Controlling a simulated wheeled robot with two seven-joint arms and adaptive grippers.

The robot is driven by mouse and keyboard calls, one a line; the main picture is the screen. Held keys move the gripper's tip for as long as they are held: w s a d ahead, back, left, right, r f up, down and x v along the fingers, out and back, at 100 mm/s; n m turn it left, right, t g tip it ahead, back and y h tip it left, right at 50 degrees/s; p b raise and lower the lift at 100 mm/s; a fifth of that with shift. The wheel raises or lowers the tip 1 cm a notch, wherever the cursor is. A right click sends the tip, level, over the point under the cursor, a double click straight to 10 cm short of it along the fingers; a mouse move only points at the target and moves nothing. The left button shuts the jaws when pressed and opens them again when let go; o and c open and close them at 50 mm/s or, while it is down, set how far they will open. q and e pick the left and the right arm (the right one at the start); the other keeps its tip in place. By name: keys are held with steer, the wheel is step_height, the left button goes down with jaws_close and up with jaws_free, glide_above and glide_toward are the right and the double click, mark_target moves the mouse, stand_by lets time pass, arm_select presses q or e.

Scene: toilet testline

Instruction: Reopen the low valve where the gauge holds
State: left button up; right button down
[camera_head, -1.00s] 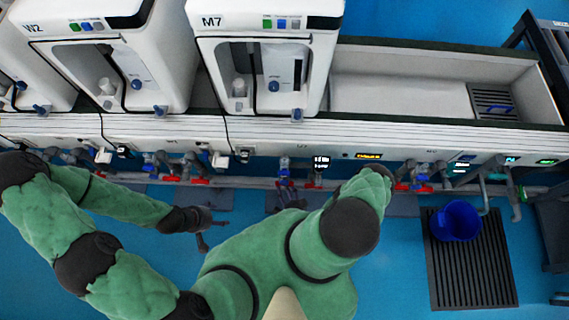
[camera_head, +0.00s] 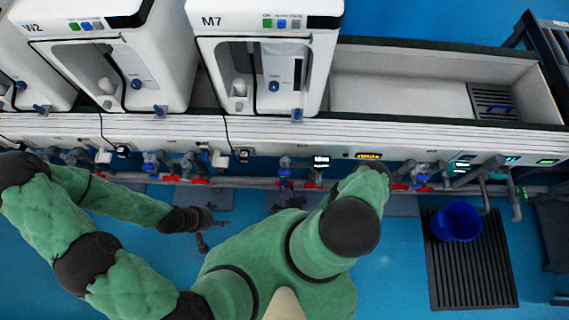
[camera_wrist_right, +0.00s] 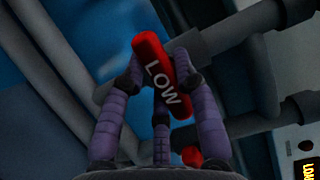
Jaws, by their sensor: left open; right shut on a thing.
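A red valve handle marked LOW (camera_wrist_right: 160,75) sits on grey pipework in the right wrist view. My right gripper (camera_wrist_right: 158,85) is shut on this handle, with purple fingers on both sides of it. In the head view my right arm covers part of the pipe row, and its grip on the handle cannot be made out there. My left gripper (camera_head: 203,222) is open and empty, low over the floor and apart from the pipes. A small lit display (camera_head: 321,162) and an orange display (camera_head: 368,156) are on the bench front; their readings are too small to tell.
Other red valve handles (camera_head: 200,181) line the pipe (camera_head: 240,182) under the bench. White machines W2 (camera_head: 160,60) and M7 (camera_head: 210,60) stand above, beside an open trough (camera_head: 400,90). A blue bucket (camera_head: 456,221) stands on a dark floor grate (camera_head: 470,275). Blue floor is open in front.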

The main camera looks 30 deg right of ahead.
steer(key=shift+n, duration=0.3)
steer(key=n+g+p, duration=0.1)
steer(key=n, duration=0.2)
steer(key=shift+r+g, duration=0.1)
steer(key=shift+g, duration=0.2)
steer(key=n+g+h+p, duration=0.1)
steer(key=n+g, duration=0.1)
steer(key=n, duration=0.2)
steer(key=shift+s+d+r, duration=0.1)
steer(key=n+g+h+p, duration=0.1)
steer(key=n, duration=0.2)
steer(key=shift+g+h, duration=0.3)
steer(key=shift+h, duration=0.1)
steer(key=shift+d+n+g+h+p, duration=0.1)
steer(key=shift+n+g+h+p, duration=0.45)
steer(key=shift+n, duration=0.85)
steer(key=shift+h, duration=0.25)
steer(key=c, duration=0.9)
jaws_free()
steer(key=shift+c, duration=0.2)
